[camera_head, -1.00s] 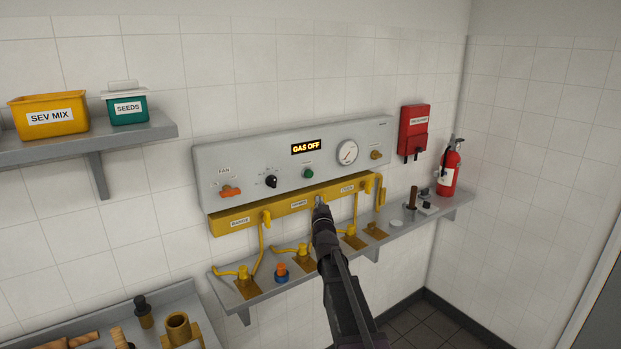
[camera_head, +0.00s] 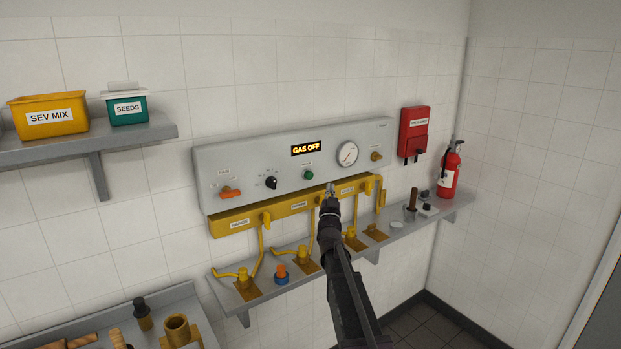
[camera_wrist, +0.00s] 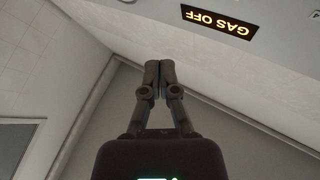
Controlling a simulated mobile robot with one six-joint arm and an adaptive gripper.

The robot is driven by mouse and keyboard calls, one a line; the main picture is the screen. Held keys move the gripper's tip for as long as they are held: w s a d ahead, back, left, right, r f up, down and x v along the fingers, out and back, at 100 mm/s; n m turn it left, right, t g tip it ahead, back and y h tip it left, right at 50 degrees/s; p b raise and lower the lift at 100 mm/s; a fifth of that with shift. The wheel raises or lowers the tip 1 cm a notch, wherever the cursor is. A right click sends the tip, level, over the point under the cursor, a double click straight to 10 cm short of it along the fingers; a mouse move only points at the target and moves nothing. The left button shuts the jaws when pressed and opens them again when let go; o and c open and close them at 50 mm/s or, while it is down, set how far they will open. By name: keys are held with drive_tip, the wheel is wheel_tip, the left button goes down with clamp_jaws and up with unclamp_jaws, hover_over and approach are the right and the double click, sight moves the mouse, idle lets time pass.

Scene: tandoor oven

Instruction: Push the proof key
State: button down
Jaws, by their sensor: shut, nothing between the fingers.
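A grey control panel (camera_head: 240,165) on the wall shows a lit "GAS OFF" display (camera_head: 306,148), which also shows in the wrist view (camera_wrist: 217,19). A green round button (camera_head: 308,174) sits below the display; its small label is too blurred to read, so I cannot tell for sure that it is the proof key. My gripper (camera_head: 331,188) is shut and empty, below and right of the green button, in front of the yellow manifold (camera_head: 285,210). In the wrist view its fingertips (camera_wrist: 159,66) meet, apart from the display.
The panel also carries an orange fan handle (camera_head: 230,192), a black knob (camera_head: 271,183), a gauge (camera_head: 347,153) and a brass knob (camera_head: 376,156). Yellow hoses hang to a grey shelf (camera_head: 320,262). A red box (camera_head: 413,134) and extinguisher (camera_head: 449,172) are at right.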

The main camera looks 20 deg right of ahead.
sight(311, 176)
drive_tip(key=shift+w, duration=0.15)
drive_tip(key=w+a, duration=0.2)
drive_tip(key=w, duration=0.6)
drive_tip(key=shift+a, duration=0.4)
drive_tip(key=shift+w+a, duration=0.2)
drive_tip(key=shift+w, duration=0.45)
drive_tip(key=shift+w+a, duration=0.2)
drive_tip(key=shift+w, duration=0.45)
idle(3.0)
drive_tip(key=shift+s, duration=0.2)
drive_tip(key=shift+s+d, duration=0.2)
drive_tip(key=shift+s, duration=0.35)
drive_tip(key=shift+s+d, duration=0.2)
drive_tip(key=shift+s, duration=0.3)
drive_tip(key=shift+s, duration=0.15)
drive_tip(key=shift+s+d, duration=0.25)
drive_tip(key=shift+s, duration=0.5)
drive_tip(key=shift+s+d, duration=0.3)
drive_tip(key=shift+s, duration=0.45)
drive_tip(key=shift+s+d, duration=0.25)
drive_tip(key=shift+s, duration=0.5)
